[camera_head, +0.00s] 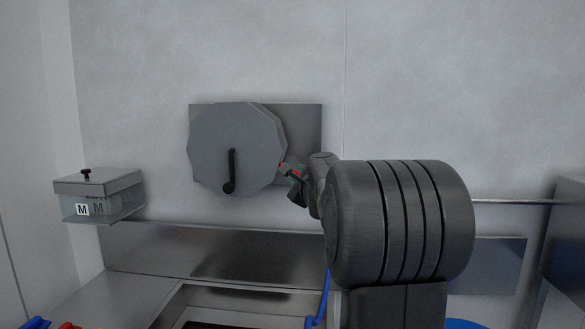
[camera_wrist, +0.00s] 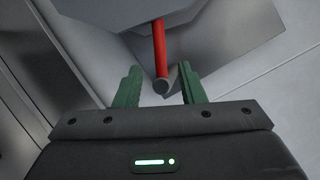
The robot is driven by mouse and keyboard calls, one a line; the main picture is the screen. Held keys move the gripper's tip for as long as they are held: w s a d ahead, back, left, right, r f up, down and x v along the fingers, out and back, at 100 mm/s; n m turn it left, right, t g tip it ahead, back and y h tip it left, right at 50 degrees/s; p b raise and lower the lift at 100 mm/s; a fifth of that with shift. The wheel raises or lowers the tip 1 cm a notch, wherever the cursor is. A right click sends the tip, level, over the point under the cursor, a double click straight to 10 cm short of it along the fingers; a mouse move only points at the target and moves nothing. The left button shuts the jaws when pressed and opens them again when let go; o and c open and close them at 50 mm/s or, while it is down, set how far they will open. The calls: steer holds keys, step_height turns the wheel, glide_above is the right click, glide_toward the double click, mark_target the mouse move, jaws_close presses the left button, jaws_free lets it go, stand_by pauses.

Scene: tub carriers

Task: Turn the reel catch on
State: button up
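A grey many-sided reel (camera_head: 205,145) with a black crank handle (camera_head: 231,170) hangs on a grey plate (camera_head: 303,122) on the wall. The reel catch, a thin red lever (camera_head: 284,166), shows at the reel's right edge. In the wrist view the red lever (camera_wrist: 159,45) points toward me and ends in a dark round tip. My gripper (camera_wrist: 159,68) is open, its green fingers on either side of the lever's end, with a gap visible on both sides. In the head view my gripper (camera_head: 294,181) is just right of the reel, small and partly hidden by my wrist.
A metal counter with a sink (camera_head: 240,300) lies below. A horizontal rail (camera_head: 512,201) runs along the right wall. A blue hose (camera_head: 324,292) hangs by the sink.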

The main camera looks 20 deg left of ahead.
steer(key=p+x, duration=0.2)
steer(key=x, duration=0.6)
steer(key=shift+p, duration=0.4)
steer(key=shift+a, duration=0.1)
jaws_close()
